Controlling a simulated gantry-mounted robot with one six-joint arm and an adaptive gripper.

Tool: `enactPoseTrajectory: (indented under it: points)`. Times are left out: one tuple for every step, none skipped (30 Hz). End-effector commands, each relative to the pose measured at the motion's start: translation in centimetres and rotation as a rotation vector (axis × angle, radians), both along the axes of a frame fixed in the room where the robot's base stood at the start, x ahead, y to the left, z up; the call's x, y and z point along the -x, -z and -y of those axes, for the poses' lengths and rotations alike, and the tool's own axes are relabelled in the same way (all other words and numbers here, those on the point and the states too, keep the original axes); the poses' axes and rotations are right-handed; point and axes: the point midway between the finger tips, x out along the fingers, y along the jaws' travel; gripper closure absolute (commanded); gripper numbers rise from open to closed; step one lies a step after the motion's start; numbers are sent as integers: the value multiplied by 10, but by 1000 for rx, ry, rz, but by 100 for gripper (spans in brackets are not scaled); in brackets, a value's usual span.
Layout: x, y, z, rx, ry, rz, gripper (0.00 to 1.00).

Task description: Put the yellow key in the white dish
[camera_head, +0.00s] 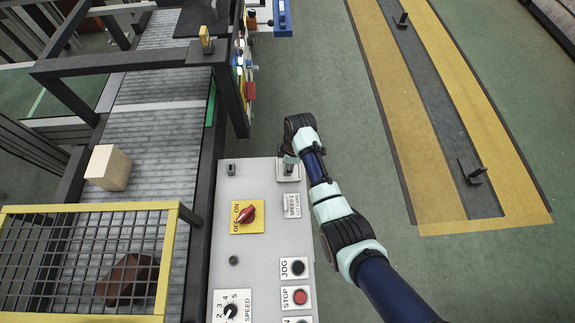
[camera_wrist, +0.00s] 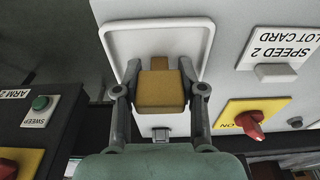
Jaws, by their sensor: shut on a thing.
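The yellow key (camera_wrist: 160,92) sits between the two fingers of my gripper (camera_wrist: 160,100) in the wrist view, with a narrower yellow-brown part beyond its wide block. My gripper is shut on it. The white dish (camera_wrist: 160,24) is a square tray with a raised rim, right behind the key in the wrist view. In the head view my gripper (camera_head: 288,157) is over the dish (camera_head: 289,179) at the far end of the grey panel. The arm hides part of the dish, and the key is not clear there. I cannot tell whether the key touches the dish.
The grey panel (camera_head: 262,240) holds a red switch (camera_head: 246,214) on a yellow plate, a speed card (camera_head: 292,205), and JOG (camera_head: 298,268) and STOP (camera_head: 300,297) buttons. A conveyor (camera_head: 155,125) with a cardboard box (camera_head: 108,167) runs at left. Green floor lies right.

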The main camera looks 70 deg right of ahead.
Motion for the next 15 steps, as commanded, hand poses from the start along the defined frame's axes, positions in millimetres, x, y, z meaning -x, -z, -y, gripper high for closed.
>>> enactPoseTrajectory:
  points:
    - [0,-2,1,2,0,1,95]
    - [0,-2,0,2,0,1,95]
    - [0,-2,1,2,0,1,95]
    - [0,-2,1,2,0,1,95]
    - [0,-2,0,1,0,0,95]
    - [0,0,0,1,0,0,95]
    - [0,1,0,1,0,0,95]
    - [0,2,0,1,-1,0,95]
    - [0,1,0,1,-1,0,57]
    - [0,1,0,1,-1,0,52]
    - [0,1,0,1,-1,0,47]
    - [0,1,0,1,-1,0,40]
    - [0,1,0,1,-1,0,36]
    - [0,1,0,1,-1,0,35]
    - [0,1,0,1,-1,0,35]
